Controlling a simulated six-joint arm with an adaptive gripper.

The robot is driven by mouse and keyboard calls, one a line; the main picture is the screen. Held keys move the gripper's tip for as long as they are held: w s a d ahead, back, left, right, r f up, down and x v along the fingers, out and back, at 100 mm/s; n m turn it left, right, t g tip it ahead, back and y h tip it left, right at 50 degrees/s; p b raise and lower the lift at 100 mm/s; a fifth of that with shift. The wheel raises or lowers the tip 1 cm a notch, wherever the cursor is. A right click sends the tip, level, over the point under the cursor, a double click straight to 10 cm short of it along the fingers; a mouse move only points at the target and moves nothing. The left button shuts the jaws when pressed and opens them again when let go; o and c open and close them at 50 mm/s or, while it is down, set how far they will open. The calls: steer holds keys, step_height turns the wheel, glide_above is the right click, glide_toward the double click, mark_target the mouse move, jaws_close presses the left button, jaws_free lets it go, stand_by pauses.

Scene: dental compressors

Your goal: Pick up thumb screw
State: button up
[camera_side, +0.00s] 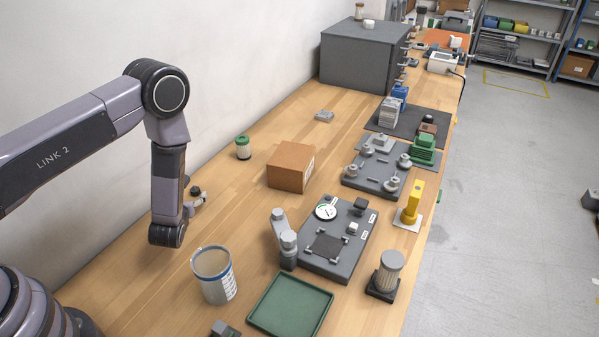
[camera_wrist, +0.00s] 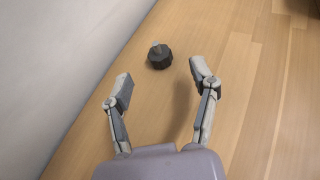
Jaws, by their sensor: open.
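The thumb screw (camera_wrist: 159,57) is a dark knob with a short grey stem pointing up. It stands on the wooden bench (camera_wrist: 245,95) near the wall. My gripper (camera_wrist: 158,82) is open and empty in the wrist view, and the screw shows beyond the fingertips, roughly between them. In the side view the dark screw (camera_side: 195,190) shows just beyond my gripper (camera_side: 201,199), which is partly hidden behind my wrist. I cannot tell the exact gap between fingers and screw.
A green-lidded jar (camera_side: 243,148) and a cardboard box (camera_side: 291,167) stand to the right of the gripper. A clear measuring cup (camera_side: 213,275) and a green tray (camera_side: 291,306) are nearer the front. The wall (camera_wrist: 55,60) runs close along the left.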

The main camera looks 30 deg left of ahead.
mark_target(195, 190)
steer(key=x, duration=0.4)
steer(key=shift+w, duration=0.1)
steer(key=c, duration=0.9)
